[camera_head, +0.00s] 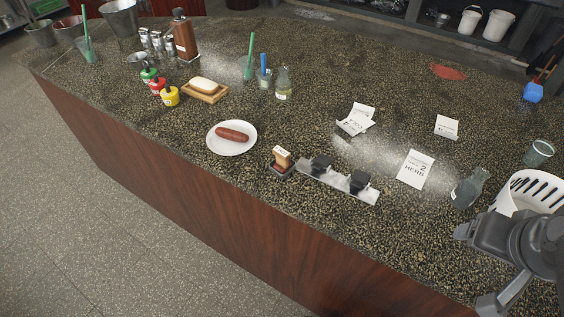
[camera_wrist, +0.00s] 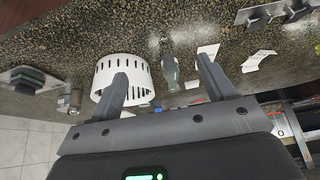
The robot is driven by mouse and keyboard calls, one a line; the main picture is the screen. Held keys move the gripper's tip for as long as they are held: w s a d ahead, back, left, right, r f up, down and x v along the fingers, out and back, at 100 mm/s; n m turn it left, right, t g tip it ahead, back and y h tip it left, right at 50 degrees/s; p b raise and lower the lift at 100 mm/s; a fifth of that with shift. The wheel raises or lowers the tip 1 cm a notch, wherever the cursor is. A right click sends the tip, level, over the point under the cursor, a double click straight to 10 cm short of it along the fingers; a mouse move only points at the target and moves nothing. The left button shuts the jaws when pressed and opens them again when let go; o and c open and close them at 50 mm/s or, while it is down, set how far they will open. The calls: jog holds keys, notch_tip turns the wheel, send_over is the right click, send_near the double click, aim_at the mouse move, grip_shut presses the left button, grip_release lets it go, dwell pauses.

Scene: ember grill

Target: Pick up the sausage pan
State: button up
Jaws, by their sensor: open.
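A brown sausage (camera_head: 232,134) lies on a round white plate (camera_head: 222,150) on the speckled counter, left of the middle in the head view. I see no separate pan under the sausage. My gripper (camera_head: 474,266) is at the lower right of the head view, far to the right of the plate. In the wrist view my gripper (camera_wrist: 162,70) has its two fingers spread apart with nothing held. The sausage and plate do not show in the wrist view.
A white slotted container (camera_head: 522,190) stands beside my gripper; it also shows in the wrist view (camera_wrist: 138,75). A glass bottle (camera_head: 469,188), a metal strip with black blocks (camera_head: 338,182) and a stamp (camera_head: 282,162) lie between. Sauce bottles (camera_head: 170,96) and a wooden tray (camera_head: 206,95) stand behind the plate.

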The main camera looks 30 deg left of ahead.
jog(key=w+a+r+n+g, duration=0.1)
jog(key=w+a+r+n, duration=0.1)
jog(key=w+a+n, duration=0.55)
jog(key=n+g, duration=0.5)
jog(key=n, duration=2.1)
send_over(282, 160)
jog(key=w, duration=0.1)
notch_tip(282, 160, down, 7)
jog(key=shift+w+a+f, duration=0.1)
jog(key=shift+a+f, duration=0.05)
jog(key=f, duration=0.4)
jog(key=shift+a+f, duration=0.2)
jog(key=shift+f, duration=0.1)
jog(key=shift+w+f, duration=0.2)
jog(key=shift+f, duration=2.95)
jog(key=shift+a, duration=0.1)
jog(key=c, duration=1.2)
